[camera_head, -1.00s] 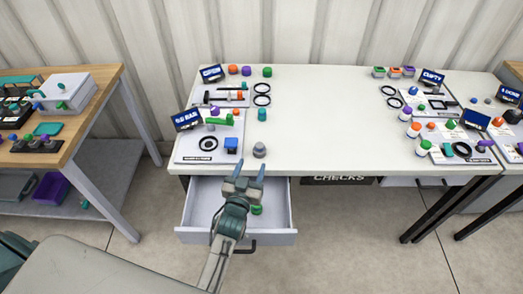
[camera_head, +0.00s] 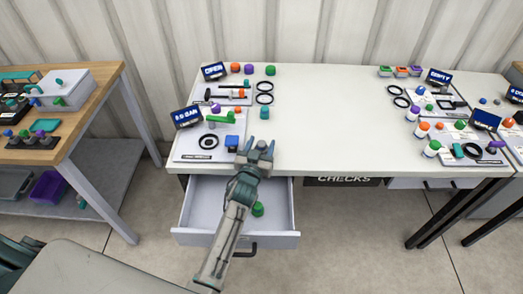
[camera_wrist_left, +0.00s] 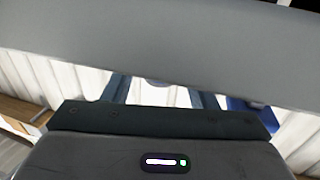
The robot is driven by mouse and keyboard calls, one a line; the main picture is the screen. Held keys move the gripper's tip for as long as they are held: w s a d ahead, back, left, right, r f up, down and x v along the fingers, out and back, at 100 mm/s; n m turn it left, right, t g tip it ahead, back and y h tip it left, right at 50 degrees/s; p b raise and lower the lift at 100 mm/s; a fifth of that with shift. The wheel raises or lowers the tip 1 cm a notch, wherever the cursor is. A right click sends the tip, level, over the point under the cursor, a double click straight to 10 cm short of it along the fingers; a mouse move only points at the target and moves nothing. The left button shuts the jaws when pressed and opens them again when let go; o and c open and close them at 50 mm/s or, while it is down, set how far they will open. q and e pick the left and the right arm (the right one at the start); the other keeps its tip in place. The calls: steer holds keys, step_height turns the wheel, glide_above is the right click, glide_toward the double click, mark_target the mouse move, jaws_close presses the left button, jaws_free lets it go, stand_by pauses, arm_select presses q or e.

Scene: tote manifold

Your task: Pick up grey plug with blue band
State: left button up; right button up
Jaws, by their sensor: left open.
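The grey plug (camera_head: 262,146) stands near the front edge of the white table, to the right of the blue block (camera_head: 232,142). It is partly hidden by my left gripper, and I cannot make out its blue band. My left gripper (camera_head: 259,149) is open, with its fingertips at the plug, one on each side in the head view. I cannot tell whether they touch it. In the left wrist view, the two fingers (camera_wrist_left: 160,95) are apart, with a small grey piece between them, perhaps the plug. My right gripper is not in view.
An open drawer (camera_head: 193,213) with a green plug (camera_head: 258,209) lies below my left arm. A board with a black ring (camera_head: 208,142) and a sign (camera_head: 187,117) is to the left. A teal plug (camera_head: 265,113) stands behind. The table's middle is clear.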

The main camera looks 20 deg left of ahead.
arm_select(q)
steer(key=shift+w, duration=0.5)
steer(key=shift+s, duration=0.1)
steer(key=shift+c, duration=0.2)
steer(key=c, duration=1)
steer(key=shift+r, duration=0.15)
